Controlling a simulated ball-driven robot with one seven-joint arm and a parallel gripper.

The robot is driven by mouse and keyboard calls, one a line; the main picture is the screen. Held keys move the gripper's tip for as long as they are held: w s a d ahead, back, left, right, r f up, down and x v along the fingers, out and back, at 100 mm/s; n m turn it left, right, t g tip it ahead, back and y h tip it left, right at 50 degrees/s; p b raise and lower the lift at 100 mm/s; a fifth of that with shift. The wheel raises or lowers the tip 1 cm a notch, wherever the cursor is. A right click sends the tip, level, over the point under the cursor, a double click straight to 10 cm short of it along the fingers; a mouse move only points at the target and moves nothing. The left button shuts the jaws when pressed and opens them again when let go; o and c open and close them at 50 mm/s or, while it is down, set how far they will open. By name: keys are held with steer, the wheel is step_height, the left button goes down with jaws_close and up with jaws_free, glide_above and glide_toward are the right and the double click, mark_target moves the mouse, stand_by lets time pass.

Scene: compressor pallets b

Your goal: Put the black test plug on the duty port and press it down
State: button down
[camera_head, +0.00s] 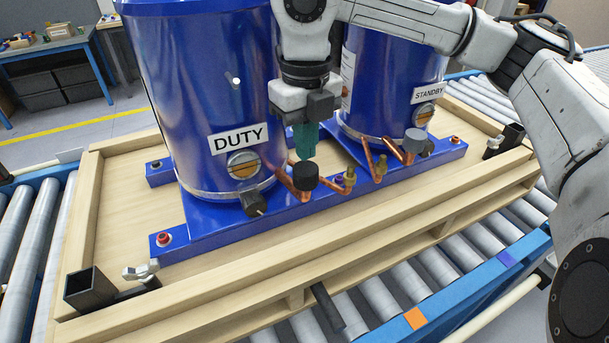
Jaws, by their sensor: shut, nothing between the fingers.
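The blue compressor labelled DUTY (208,90) stands upright on a blue base at the left of the pallet. The black test plug (306,178) sits upright at the end of a copper pipe in front of it, on what looks like the duty port; the port itself is hidden under the plug. My gripper (304,156) points down with its green fingers shut and empty, right above the plug. I cannot tell whether the fingertips touch its top. The blue compressor labelled STANDBY (395,70) stands to the right, with a grey plug (414,141) on its copper pipe.
Brass fittings (350,178) and copper pipes lie close to the right of the plug. A dark cylindrical part (254,203) sticks out at the left. The wooden pallet (250,290) rests on rollers (380,298). A workbench (55,50) stands at the back left.

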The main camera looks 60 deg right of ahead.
steer(key=shift+f+b, duration=1.1)
steer(key=shift+f, duration=0.1)
steer(key=shift+r, duration=0.15)
stand_by(0.3)
steer(key=shift+r+p, duration=1.05)
steer(key=shift+r, duration=1.35)
